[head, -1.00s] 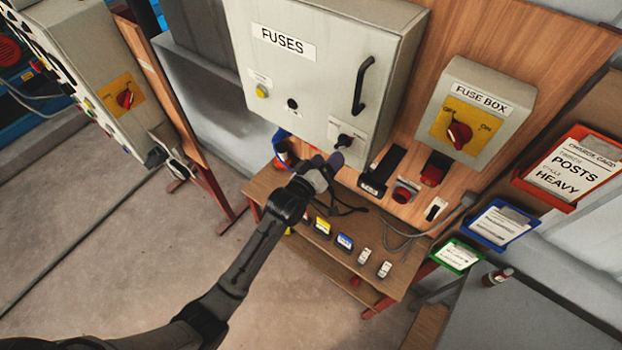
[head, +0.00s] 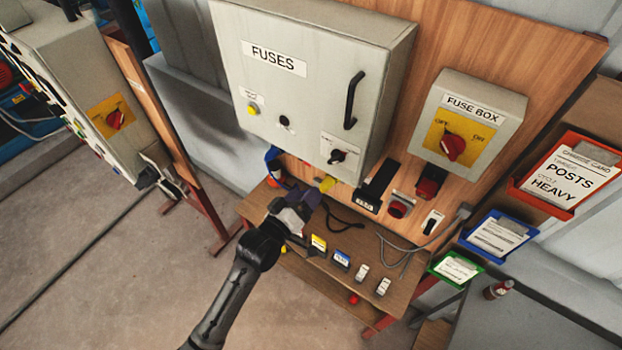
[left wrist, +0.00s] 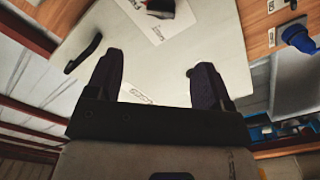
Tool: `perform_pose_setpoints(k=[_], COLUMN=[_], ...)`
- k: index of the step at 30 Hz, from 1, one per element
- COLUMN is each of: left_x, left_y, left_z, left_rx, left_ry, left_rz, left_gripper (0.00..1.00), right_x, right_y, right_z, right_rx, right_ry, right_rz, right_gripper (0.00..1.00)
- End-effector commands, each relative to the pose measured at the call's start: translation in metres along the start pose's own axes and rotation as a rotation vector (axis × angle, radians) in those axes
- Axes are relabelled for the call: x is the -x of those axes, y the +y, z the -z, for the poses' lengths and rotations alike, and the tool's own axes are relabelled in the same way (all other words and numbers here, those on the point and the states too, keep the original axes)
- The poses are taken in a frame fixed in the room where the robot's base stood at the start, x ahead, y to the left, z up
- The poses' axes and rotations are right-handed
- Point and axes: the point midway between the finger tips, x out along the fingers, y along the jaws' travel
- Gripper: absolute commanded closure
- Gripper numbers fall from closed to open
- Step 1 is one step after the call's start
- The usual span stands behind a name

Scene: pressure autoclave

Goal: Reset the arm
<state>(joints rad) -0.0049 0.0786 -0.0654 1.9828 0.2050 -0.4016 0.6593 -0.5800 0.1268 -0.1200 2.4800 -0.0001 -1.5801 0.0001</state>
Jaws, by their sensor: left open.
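My left gripper (head: 297,205) is in front of the wooden bench, below the grey FUSES cabinet (head: 300,95). It is apart from the cabinet's black rotary switch (head: 338,156). In the left wrist view the two dark fingers of my left gripper (left wrist: 157,85) are spread, with nothing between them. A pale panel (left wrist: 165,50) with a black knob (left wrist: 160,8) and a black handle (left wrist: 82,53) shows beyond the fingers. My right gripper does not show in any view.
The FUSE BOX (head: 470,115) with its red switch is on the wooden board at right. The bench (head: 320,280) holds several small fuses and cables. Card trays hang at far right. A grey control panel (head: 90,85) stands at left. Open floor lies at lower left.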

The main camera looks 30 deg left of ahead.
Motion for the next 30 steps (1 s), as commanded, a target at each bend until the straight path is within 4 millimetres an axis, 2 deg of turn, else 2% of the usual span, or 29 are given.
perform_pose_setpoints(k=[7,10,14,17,23,26,29,30], left_x=[0.0,0.0,0.004,0.015,0.05,0.077,0.12,0.141], left_y=[0.0,-0.003,-0.021,-0.029,-0.026,-0.025,-0.025,-0.025], left_z=[0.0,-0.003,-0.025,-0.037,-0.037,-0.037,-0.041,-0.043], left_rx=[-0.009,-0.071,-0.23,-0.378,-0.615,-0.698,-0.755,-0.766], left_ry=[0.0,-0.021,-0.175,-0.325,-0.563,-0.674,-0.8,-0.848], left_rz=[0.0,0.015,0.115,0.19,0.281,0.321,0.37,0.393], left_gripper=[0.26,0.26,0.26,0.26,0.26,0.26,0.26,0.26], right_x=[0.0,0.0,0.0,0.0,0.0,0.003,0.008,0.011], right_y=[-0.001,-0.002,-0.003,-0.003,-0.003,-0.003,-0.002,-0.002], right_z=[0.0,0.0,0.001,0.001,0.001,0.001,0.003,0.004], right_rx=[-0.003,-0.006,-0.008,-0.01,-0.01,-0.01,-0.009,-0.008], right_ry=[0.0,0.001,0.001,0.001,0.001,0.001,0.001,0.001], right_rz=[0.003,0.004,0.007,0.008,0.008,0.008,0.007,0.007], right_gripper=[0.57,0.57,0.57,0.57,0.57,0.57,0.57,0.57])
